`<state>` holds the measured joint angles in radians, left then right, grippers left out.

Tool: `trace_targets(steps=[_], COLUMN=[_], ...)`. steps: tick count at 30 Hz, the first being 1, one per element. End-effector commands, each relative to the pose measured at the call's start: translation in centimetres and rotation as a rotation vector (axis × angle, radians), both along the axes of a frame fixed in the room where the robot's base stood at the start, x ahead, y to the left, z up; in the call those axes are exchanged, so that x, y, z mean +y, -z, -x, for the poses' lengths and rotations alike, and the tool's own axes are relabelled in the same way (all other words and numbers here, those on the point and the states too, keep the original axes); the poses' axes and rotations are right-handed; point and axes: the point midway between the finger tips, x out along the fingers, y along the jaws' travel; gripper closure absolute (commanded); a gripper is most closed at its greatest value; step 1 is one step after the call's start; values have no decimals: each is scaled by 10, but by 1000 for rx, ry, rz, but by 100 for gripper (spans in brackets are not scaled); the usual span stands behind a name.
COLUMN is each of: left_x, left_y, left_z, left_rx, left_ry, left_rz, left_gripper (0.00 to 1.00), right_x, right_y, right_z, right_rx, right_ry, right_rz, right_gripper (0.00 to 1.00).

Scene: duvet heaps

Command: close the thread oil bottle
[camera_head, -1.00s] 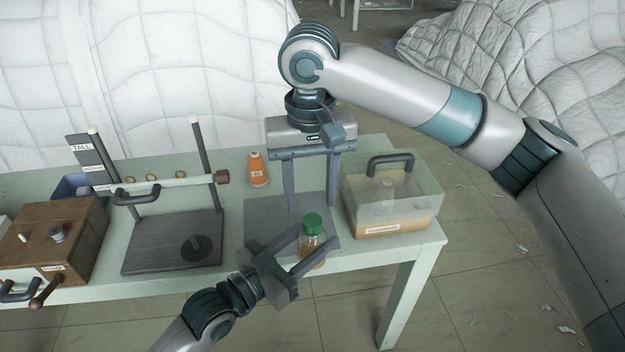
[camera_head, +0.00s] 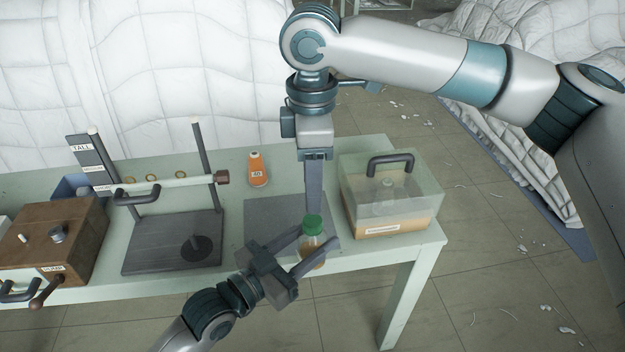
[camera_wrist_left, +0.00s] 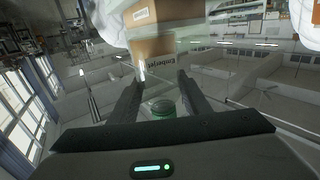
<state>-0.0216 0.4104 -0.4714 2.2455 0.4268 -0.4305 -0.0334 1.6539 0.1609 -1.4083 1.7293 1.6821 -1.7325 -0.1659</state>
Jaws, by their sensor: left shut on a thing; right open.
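The thread oil bottle (camera_head: 312,252) stands upright near the table's front edge, a clear bottle with amber contents. A green cap (camera_head: 312,224) sits on its top; I cannot tell how tightly. The cap also shows in the left wrist view (camera_wrist_left: 162,107), between the fingers. My left gripper (camera_head: 316,243) is shut on the bottle's body from the front, below the cap. My right gripper (camera_head: 314,208) points down from above, with its fingers just over or behind the cap. It is open, seen edge-on, so one finger hides the other.
A clear lidded box (camera_head: 408,212) with a dark handle stands right of the bottle. An orange spool (camera_head: 258,170) stands behind left. A dark stand with posts (camera_head: 150,245) and a brown wooden box (camera_head: 85,238) are further left. A grey mat (camera_head: 262,212) lies beside the bottle.

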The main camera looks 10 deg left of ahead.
Motion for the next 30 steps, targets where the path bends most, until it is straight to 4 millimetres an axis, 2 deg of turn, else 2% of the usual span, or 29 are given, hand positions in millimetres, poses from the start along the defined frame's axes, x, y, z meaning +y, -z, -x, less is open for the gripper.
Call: trace_targets(steps=[6, 20, 26, 30], left_x=[0, 0, 0, 0], left_y=[0, 0, 0, 0], left_z=[0, 0, 0, 0], left_rx=[-1, -1, -1, -1], left_ry=[0, 0, 0, 0], left_rz=[1, 1, 1, 1], left_gripper=[100, 100, 100, 100], right_x=[0, 0, -1, -1], right_y=[-2, 0, 14, 30], right_z=[-1, 0, 0, 0], right_rx=[0, 0, 2, 1], right_ry=[-96, -102, -101, -102], right_rz=[-2, -1, 0, 0], right_gripper=[56, 56, 56, 56])
